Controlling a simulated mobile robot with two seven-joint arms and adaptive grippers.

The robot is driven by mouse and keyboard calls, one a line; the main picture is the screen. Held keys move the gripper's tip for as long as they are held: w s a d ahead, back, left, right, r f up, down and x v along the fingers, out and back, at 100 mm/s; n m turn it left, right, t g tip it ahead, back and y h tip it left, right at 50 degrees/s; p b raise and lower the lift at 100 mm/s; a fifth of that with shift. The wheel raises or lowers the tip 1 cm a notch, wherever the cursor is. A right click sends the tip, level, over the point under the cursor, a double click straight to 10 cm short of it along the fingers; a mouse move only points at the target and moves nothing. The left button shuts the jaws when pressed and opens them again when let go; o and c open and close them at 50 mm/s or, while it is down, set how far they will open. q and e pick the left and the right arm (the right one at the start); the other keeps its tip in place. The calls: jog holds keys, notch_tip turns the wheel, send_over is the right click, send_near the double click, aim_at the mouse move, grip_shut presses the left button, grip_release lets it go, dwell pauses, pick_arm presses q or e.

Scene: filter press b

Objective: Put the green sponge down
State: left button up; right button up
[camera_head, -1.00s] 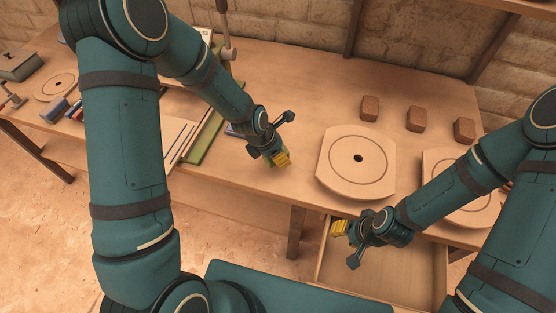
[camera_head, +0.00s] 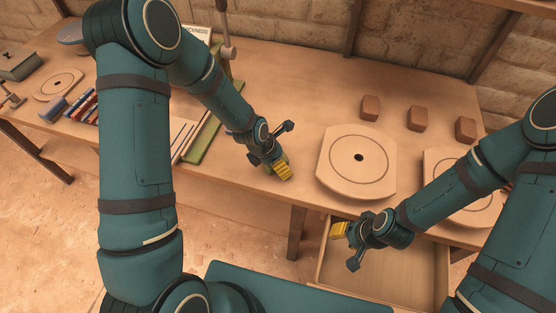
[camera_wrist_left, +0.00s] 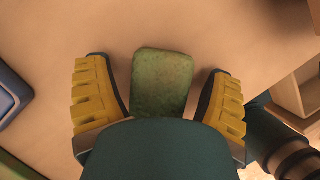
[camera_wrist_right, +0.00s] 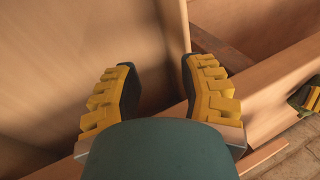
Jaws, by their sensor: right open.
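The green sponge (camera_wrist_left: 163,82) rests on the wooden workbench (camera_head: 300,90), near its front edge. In the left wrist view it lies between the two yellow fingers of my left gripper (camera_head: 282,170), with a gap on each side. The left gripper is open around the sponge and not closed on it. In the head view the gripper mostly hides the sponge. My right gripper (camera_head: 346,246) is open and empty above the pulled-out drawer (camera_head: 400,272), near its left side.
A round-marked board (camera_head: 340,172) lies right of the left gripper, with a second board (camera_head: 470,205) beyond it. Several brown blocks (camera_head: 417,119) stand behind them. A green-edged book or board (camera_head: 205,140) lies left of the left gripper. Bare benchtop lies behind the sponge.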

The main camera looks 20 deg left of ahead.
pick_arm(q)
jog(key=shift+r, duration=0.15)
jog(key=p+v, duration=0.2)
jog(key=v, duration=0.9)
jog(key=s+d+f+m, duration=0.1)
jog(key=s+f+m, duration=0.1)
jog(key=m, duration=0.2)
jog(key=s+d+f+m, duration=0.1)
jog(key=s+f+m, duration=0.1)
jog(key=f+m, duration=0.1)
jog(key=s+d+f+m, duration=0.1)
jog(key=f+m, duration=0.1)
jog(key=m, duration=0.3)
jog(key=shift+s+d+f+g, duration=0.1)
jog(key=shift+s+f+g, duration=0.2)
jog(key=shift+s+g, duration=0.1)
jog(key=s+d+f+m, duration=0.3)
jog(key=s+f+m, duration=0.2)
jog(key=m, duration=0.7)
jog(key=shift+s+f+m+h, duration=0.3)
jog(key=shift+s+m, duration=0.1)
jog(key=shift+s, duration=0.55)
